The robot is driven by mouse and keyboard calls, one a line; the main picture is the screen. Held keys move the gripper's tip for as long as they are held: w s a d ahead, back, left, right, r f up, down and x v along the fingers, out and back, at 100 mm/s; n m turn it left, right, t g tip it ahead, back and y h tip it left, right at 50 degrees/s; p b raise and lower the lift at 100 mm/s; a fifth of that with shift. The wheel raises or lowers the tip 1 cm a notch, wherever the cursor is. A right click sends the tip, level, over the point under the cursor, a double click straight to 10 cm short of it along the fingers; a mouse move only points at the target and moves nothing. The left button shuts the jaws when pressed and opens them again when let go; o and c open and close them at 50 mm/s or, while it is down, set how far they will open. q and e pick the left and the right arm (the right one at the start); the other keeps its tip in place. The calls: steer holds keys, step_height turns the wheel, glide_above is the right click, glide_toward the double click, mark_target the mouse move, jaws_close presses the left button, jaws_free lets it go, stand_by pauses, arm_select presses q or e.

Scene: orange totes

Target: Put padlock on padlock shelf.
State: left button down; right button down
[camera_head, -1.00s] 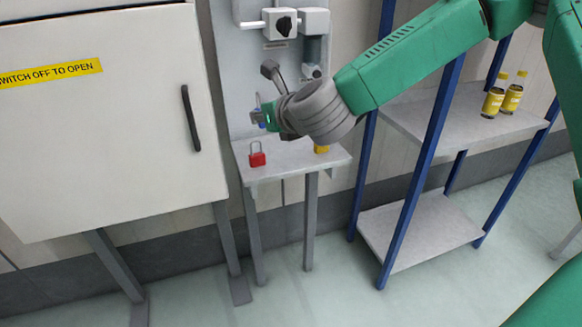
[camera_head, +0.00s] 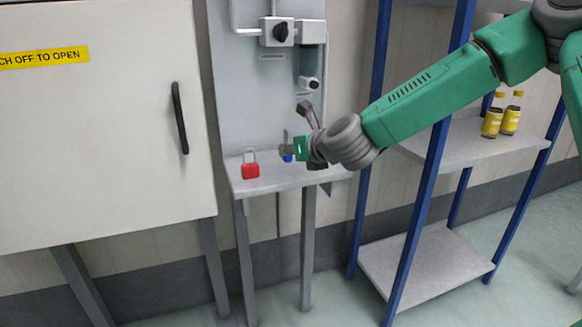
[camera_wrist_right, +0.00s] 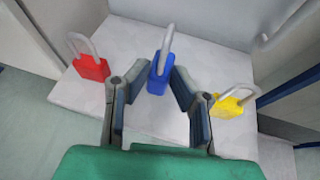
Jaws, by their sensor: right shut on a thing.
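The padlock shelf (camera_head: 270,183) is a small grey ledge on legs against the wall panel. My right gripper (camera_head: 288,150) is over it, shut on a blue padlock (camera_wrist_right: 158,75). The blue padlock is upright between the fingertips of the right gripper (camera_wrist_right: 157,82) in the wrist view, at or just above the shelf surface; contact is unclear. A red padlock (camera_head: 250,166) stands left of it on the shelf. A yellow padlock (camera_wrist_right: 228,106) is to its right in the wrist view and is hidden by my gripper in the head view. My left gripper is out of view.
A white cabinet (camera_head: 100,140) with a black handle stands left of the shelf. A rack with blue posts (camera_head: 425,165) stands to the right, with two yellow bottles (camera_head: 501,118) on it. A switch box (camera_head: 293,31) is on the panel above.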

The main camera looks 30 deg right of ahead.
mark_target(290, 162)
step_height(290, 162, down, 3)
steer(key=shift+a+f+b, duration=0.1)
steer(key=shift+a+b, duration=0.05)
steer(key=shift+b, duration=0.4)
steer(key=shift+d, duration=0.25)
steer(key=c, duration=1.4)
jaws_free()
steer(key=shift+a, duration=0.2)
